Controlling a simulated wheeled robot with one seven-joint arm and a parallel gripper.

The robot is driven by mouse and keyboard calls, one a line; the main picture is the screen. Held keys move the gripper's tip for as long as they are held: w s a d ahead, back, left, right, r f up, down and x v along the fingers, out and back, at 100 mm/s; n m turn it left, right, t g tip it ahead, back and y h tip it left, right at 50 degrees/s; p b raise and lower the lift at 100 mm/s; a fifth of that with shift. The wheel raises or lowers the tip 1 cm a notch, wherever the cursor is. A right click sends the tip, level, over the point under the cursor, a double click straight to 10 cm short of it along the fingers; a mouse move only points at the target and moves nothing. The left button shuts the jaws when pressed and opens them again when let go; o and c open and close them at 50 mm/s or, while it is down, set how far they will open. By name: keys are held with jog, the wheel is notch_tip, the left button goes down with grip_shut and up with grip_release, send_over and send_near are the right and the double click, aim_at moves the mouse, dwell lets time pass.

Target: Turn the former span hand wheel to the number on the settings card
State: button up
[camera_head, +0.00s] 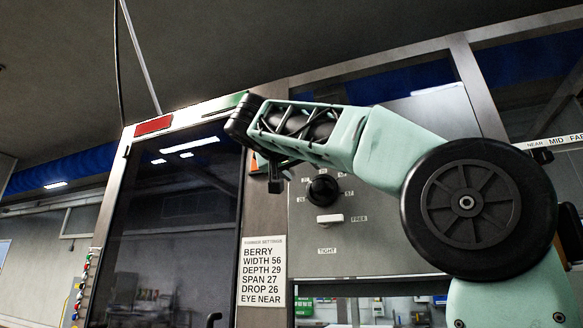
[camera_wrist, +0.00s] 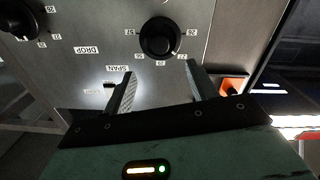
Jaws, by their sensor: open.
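The settings card (camera_head: 263,272) is on the post left of the panel in the head view and reads SPAN 27. In the wrist view, a round black hand wheel (camera_wrist: 160,38) stands on the grey panel, ringed by number labels, 27 among them. The SPAN label (camera_wrist: 118,68) is beside it.
Another black knob (camera_wrist: 20,18) and a DROP label (camera_wrist: 87,50) are at upper left in the wrist view. An orange fitting (camera_wrist: 235,88) is near the right finger. The head view shows a black wheel (camera_head: 322,190) above a white FREE/TIGHT lever (camera_head: 329,219).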

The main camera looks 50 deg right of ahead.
jog(key=shift+v, duration=2.3)
jog(key=w+a+f+n+t+y, duration=0.25)
jog(key=w+a+f+n, duration=0.25)
jog(key=f, duration=0.4)
jog(key=w+a+f+n+t+y, duration=0.1)
jog(key=w+a+f+n+y, duration=0.35)
jog(key=f, duration=0.35)
jog(key=a+f+n+g+y, duration=0.15)
jog(key=a+f, duration=0.25)
jog(key=f, duration=0.4)
jog(key=a+f+n+y, duration=0.3)
jog(key=a+f, duration=0.2)
jog(key=f, duration=0.3)
jog(key=s+a+f+n+g+y, duration=0.1)
jog(key=s+a+f+g, duration=0.2)
jog(key=f, duration=0.4)
jog(key=s+a+f+n+y, duration=0.2)
jog(key=s+a+f, duration=0.1)
jog(key=s+f, duration=0.3)
jog(key=s+a+f+n+g+y, duration=0.1)
jog(key=s+a+f+g, duration=0.15)
jog(key=f, duration=0.55)
jog(key=s+f+n+g+y+b, duration=0.1)
jog(key=s+f+g+y, duration=0.1)
jog(key=s+f, duration=0.9)
jog(key=s+a+g, duration=0.1)
jog(key=s, duration=0.2)
jog(key=shift+s+f, duration=0.35)
jog(key=shift+s, duration=0.05)
